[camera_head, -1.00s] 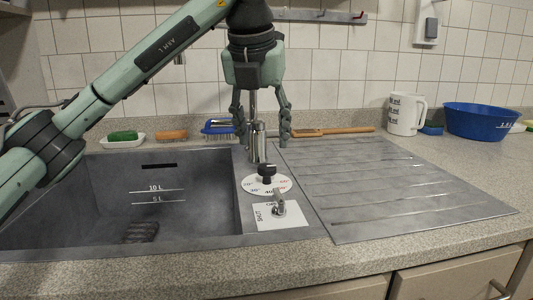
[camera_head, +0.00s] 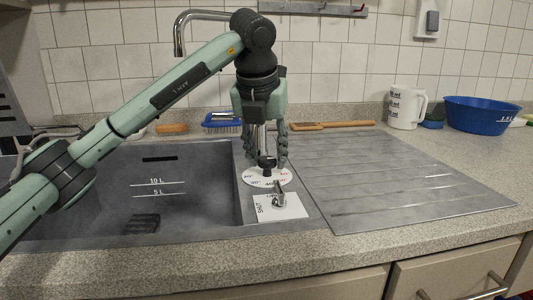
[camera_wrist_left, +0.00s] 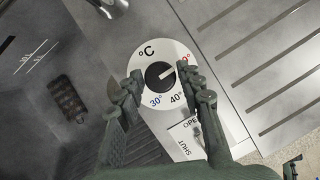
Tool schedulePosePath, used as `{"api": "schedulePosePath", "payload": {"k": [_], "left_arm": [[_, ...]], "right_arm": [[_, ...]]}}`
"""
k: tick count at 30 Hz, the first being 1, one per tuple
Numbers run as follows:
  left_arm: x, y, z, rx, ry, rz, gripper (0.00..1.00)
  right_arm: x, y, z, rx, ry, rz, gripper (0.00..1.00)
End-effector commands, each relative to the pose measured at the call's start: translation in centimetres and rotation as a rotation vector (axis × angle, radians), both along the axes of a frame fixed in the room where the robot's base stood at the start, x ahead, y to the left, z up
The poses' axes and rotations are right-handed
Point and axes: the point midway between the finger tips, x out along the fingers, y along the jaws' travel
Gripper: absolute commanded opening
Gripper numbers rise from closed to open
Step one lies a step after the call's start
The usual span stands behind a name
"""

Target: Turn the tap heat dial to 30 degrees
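The tap heat dial is a white disc (camera_head: 254,179) with a dark round knob (camera_wrist_left: 158,77) at its centre, set in the sink's rim. In the left wrist view the white disc (camera_wrist_left: 149,52) shows a °C mark, a blue 30°, a dark 40° and a partly covered red number. The light line on the knob points up and right, towards the red number. My left gripper (camera_head: 266,158) points down over the dial. In the left wrist view its two fingers (camera_wrist_left: 161,82) are apart, one on each side of the knob, with gaps visible.
A small metal lever (camera_head: 279,196) on a white OPEN/SHUT plate sits just in front of the dial. The sink basin (camera_head: 90,210) lies left, the ridged drainboard (camera_head: 390,185) right. The tap spout (camera_head: 180,35) rises behind my arm. A white jug (camera_head: 405,108) and blue bowl (camera_head: 482,116) stand back right.

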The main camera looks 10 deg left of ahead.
Motion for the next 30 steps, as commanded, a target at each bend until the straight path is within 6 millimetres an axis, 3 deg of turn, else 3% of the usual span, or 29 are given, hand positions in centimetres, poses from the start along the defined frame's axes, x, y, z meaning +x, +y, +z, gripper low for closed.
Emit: {"api": "schedulePosePath", "payload": {"k": [1,7,19,30], "left_arm": [[0.0,0.0,0.0,0.000,0.000,0.000,0.27],[0.0,0.0,0.0,0.000,0.000,0.000,0.03],[0.0,0.1,0.0,0.000,-0.001,-0.081,0.03],[0.1,0.4,0.1,-0.002,-0.001,-0.380,0.03]], "right_arm": [[0.0,0.0,0.0,0.000,0.000,0.000,0.40],[0.0,0.0,0.0,0.000,0.000,0.000,0.40],[0.0,0.0,0.0,-0.001,0.001,0.000,0.40],[0.1,0.1,1.3,-0.002,-0.011,0.000,0.40]]}}
